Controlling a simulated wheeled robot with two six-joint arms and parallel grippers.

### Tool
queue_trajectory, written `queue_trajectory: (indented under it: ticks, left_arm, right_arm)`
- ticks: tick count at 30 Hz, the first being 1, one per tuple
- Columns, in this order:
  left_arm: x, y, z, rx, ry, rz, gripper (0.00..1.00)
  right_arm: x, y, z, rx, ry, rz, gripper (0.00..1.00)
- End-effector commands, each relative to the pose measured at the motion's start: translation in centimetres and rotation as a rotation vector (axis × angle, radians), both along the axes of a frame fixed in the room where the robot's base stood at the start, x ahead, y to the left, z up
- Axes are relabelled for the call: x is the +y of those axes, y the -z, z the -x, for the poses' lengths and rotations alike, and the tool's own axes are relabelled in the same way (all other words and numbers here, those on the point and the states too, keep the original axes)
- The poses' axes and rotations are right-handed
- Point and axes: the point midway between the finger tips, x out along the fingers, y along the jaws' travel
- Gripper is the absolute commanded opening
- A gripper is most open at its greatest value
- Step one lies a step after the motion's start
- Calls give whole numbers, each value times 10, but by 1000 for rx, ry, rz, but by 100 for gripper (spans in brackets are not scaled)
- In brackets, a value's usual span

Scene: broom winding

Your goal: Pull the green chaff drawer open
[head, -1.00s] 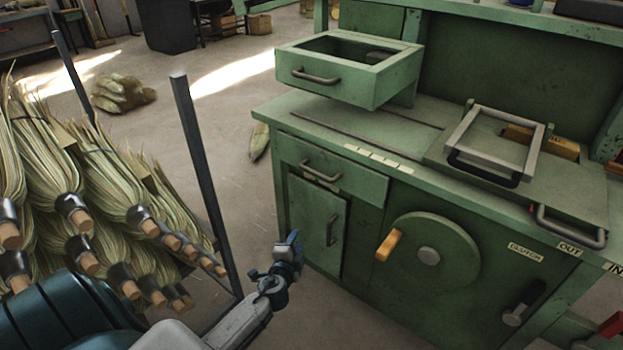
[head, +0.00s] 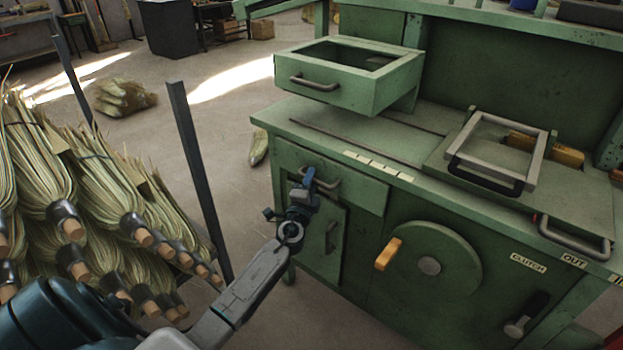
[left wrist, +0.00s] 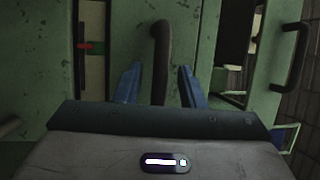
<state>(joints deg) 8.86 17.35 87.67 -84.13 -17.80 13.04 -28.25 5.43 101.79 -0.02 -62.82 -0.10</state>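The green drawer (head: 345,186) sits in the bench front under the left end of the worktop. It looks shut. Its dark bar handle (head: 327,183) is partly hidden by my left gripper (head: 308,179), which is at the handle's left side in the head view. In the left wrist view, the handle (left wrist: 160,62) stands between the two blue fingers of my left gripper (left wrist: 159,84). The fingers are open, with gaps visible on both sides of the bar. My right gripper is not in view.
A green cupboard door (head: 318,240) with its own handle is below the drawer. An open-topped green box (head: 345,90) overhangs the worktop. A handwheel (head: 430,262) is at the right. Broom bundles (head: 90,190) and a dark post (head: 200,180) stand left of my arm.

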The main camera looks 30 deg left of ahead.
Motion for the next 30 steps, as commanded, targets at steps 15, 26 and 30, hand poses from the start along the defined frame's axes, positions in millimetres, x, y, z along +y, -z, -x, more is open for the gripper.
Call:
queue_trajectory:
  ticks: [15,26,30]
  left_arm:
    - [3,-1,-8,1,0,0,16]
    - [3,-1,-8,1,0,0,0]
    - [3,1,-7,2,0,2,0]
  right_arm:
    - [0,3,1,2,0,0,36]
    - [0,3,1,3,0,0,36]
    - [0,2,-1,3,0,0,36]
